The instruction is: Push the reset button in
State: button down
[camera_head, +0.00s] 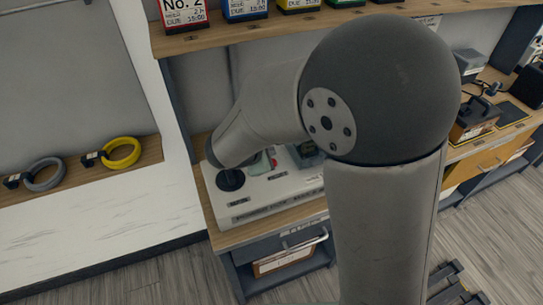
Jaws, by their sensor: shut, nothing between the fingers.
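A pale control box (285,197) sits on a wooden bench, with labels too small to read. A black round part (230,180) is at its left end, and a small red part (273,162) and a greenish part (258,166) show near its middle. I cannot tell which part is the reset button; it may be hidden behind my arm. My grey arm fills the centre and reaches down-left over the box. My gripper is hidden behind my own arm, so its contact with the box cannot be seen.
Labelled boxes, including a red one (183,14) and a blue one (245,9), stand on the upper shelf. A yellow coil (121,153) and a grey coil (43,175) lie on the left ledge. A drawer handle (300,243) juts out below the bench. Dark equipment (475,119) stands at right.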

jog(key=shift+r, duration=0.1)
notch_tip(320, 180, up, 5)
jog(key=p, duration=0.3)
dwell(0.4)
dwell(0.7)
jog(key=s+d+r+m+g, duration=0.2)
jog(key=s+d+m+g, duration=0.2)
jog(key=s+d+m, duration=0.65)
jog(key=s+d+m+g+y, duration=0.3)
jog(key=s+m+y, duration=0.2)
jog(key=s+m, duration=0.4)
jog(key=shift+s+d+r, duration=0.2)
jog(key=shift+s+d, duration=0.1)
jog(key=shift+s, duration=0.75)
